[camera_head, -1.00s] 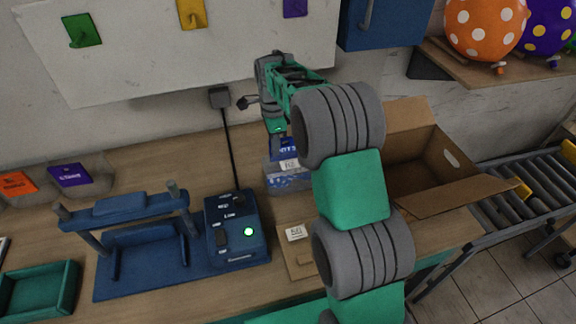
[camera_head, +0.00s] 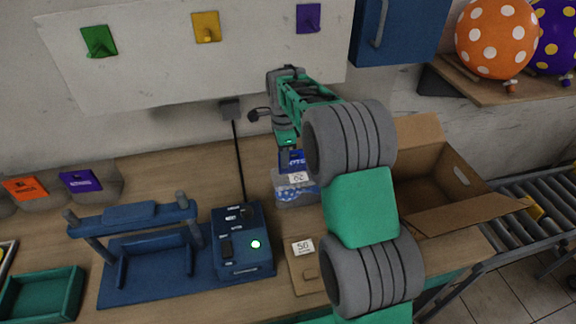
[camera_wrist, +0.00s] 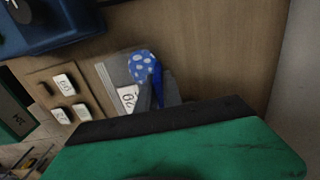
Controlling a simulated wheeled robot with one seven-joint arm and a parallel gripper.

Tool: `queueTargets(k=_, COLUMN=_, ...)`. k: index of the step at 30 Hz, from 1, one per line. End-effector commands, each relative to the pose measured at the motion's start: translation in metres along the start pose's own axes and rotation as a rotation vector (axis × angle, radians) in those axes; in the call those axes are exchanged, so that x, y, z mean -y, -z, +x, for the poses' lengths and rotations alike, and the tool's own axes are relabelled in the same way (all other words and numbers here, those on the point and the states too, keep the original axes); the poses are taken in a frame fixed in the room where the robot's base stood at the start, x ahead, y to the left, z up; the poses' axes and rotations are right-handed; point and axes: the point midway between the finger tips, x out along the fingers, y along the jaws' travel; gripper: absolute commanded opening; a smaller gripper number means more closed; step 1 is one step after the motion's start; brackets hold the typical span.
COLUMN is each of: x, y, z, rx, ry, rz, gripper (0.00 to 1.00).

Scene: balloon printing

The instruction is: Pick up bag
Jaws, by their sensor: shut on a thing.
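The bag (camera_head: 293,193) is clear plastic with a blue header and holds something blue with white dots. It is at the back of the workbench, left of the cardboard box. My gripper (camera_head: 289,150) reaches down from above and is shut on the bag's header end. The wrist view shows the bag (camera_wrist: 113,73) and its dotted balloon (camera_wrist: 142,66) beside the fingers (camera_wrist: 157,92), which hide part of it. I cannot tell whether the bag is clear of the bench.
A blue machine (camera_head: 243,243) with a lit green button stands left of the bag. A wooden block with a tag (camera_head: 305,270) lies in front. An open cardboard box (camera_head: 440,205) stands to the right, before a roller conveyor (camera_head: 510,215).

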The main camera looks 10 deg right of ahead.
Motion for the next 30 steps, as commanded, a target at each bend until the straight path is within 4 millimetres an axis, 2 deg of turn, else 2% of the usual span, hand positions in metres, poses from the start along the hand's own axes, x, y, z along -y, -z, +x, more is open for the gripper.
queueTargets(k=8, x=0.001, y=0.000, z=-0.026, rx=0.000, ry=0.004, rz=0.000, gripper=0.00)
queueTargets(k=14, x=-0.022, y=0.002, z=-0.054, rx=0.000, ry=0.005, rz=0.001, gripper=0.00)
queueTargets(k=19, x=-0.050, y=0.005, z=-0.087, rx=0.000, ry=0.006, rz=0.001, gripper=0.00)
queueTargets(k=24, x=-0.095, y=0.009, z=-0.105, rx=0.000, ry=0.005, rz=0.000, gripper=0.00)
queueTargets(k=30, x=-0.129, y=0.013, z=-0.122, rx=0.000, ry=0.003, rz=0.000, gripper=0.00)
